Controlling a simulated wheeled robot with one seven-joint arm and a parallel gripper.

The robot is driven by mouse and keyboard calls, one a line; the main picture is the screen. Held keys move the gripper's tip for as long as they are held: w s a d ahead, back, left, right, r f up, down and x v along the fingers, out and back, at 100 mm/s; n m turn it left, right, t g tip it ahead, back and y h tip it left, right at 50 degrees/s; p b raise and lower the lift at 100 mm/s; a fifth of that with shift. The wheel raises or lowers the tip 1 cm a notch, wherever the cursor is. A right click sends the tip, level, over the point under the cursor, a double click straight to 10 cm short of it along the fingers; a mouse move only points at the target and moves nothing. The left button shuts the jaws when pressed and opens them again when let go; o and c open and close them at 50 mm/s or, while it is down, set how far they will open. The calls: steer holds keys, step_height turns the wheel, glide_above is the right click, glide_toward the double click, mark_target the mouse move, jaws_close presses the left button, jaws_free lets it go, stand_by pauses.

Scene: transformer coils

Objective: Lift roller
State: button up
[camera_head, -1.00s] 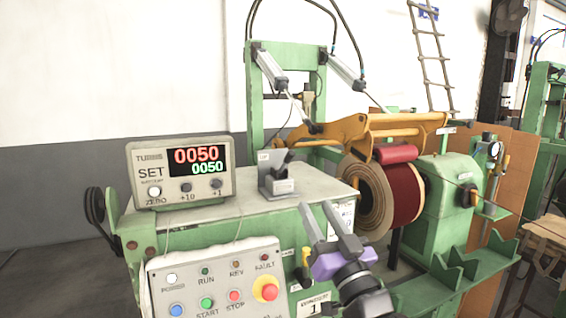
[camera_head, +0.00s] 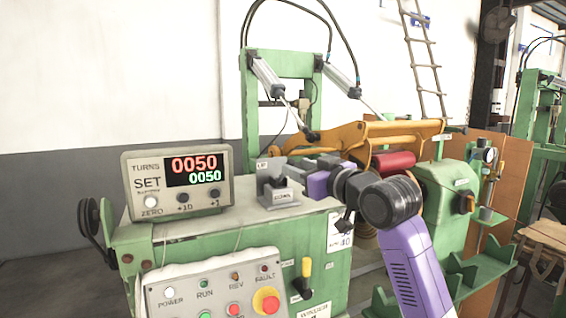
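The red roller (camera_head: 395,161) hangs under the orange lifting arm (camera_head: 380,131), just above the coil, which my arm mostly hides. A small grey lever box (camera_head: 279,194) labelled "UP" stands on top of the green cabinet (camera_head: 310,225). Its dark lever (camera_head: 275,171) shows at the top. My gripper (camera_head: 293,165) reaches in from the right with its grey fingers pointing left, right beside the lever. Whether the fingers touch the lever or are closed cannot be made out.
The turns counter (camera_head: 178,181) reads 0050 on both lines, left of the lever box. A button panel (camera_head: 215,290) with a red stop knob (camera_head: 266,301) is in front. A yellow-topped handle (camera_head: 305,270) is on the cabinet's front. A green machine housing (camera_head: 450,195) stands at right.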

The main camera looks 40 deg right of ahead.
steer(key=w, duration=0.2)
steer(key=w+p, duration=0.1)
steer(key=w, duration=0.2)
steer(key=w+d, duration=0.1)
steer(key=w, duration=0.1)
steer(key=shift+w+p, duration=0.2)
steer(key=shift+p, duration=0.15)
jaws_close()
stand_by(1.1)
